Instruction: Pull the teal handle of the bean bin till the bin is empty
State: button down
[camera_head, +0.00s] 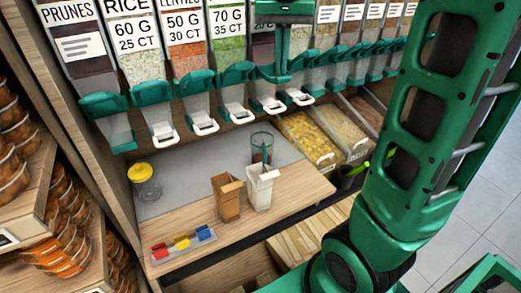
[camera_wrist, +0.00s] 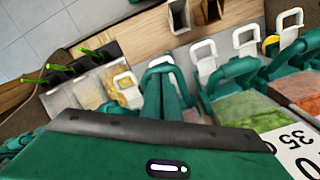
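A row of clear bins hangs across the head view. The one behind my gripper (camera_head: 277,74) holds dark reddish contents (camera_head: 263,48). Its label is mostly covered by my gripper, so I cannot read whether it is the bean bin. My gripper hangs at its front, by a teal handle piece above a white spout loop (camera_head: 270,104). In the wrist view my gripper's teal fingers (camera_wrist: 165,92) reach toward a white loop. Finger and handle are the same teal there, so I cannot tell whether the fingers are closed on the handle.
Neighbouring bins include rice (camera_head: 143,62), prunes (camera_head: 85,70) and one with green contents (camera_head: 229,50). Below, the counter (camera_head: 215,170) carries a glass (camera_head: 261,147), a white carton (camera_head: 259,190), a brown carton (camera_head: 226,197) and a yellow-lidded jar (camera_head: 146,190). Open trays (camera_head: 310,135) stand right.

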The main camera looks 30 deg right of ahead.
jog(key=shift+r, duration=0.1)
dwell(0.5)
notch_tip(320, 180, up, 6)
jog(key=w, duration=0.1)
jog(key=shift+w, duration=0.15)
dwell(0.4)
jog(key=shift+f, duration=0.2)
dwell(1.3)
jog(key=f, duration=0.3)
jog(key=s+f, duration=0.1)
jog(key=f, duration=0.1)
jog(key=shift+f, duration=0.4)
dwell(0.8)
jog(key=shift+r, duration=0.1)
dwell(0.4)
notch_tip(320, 180, up, 6)
jog(key=w, duration=0.1)
dwell(0.6)
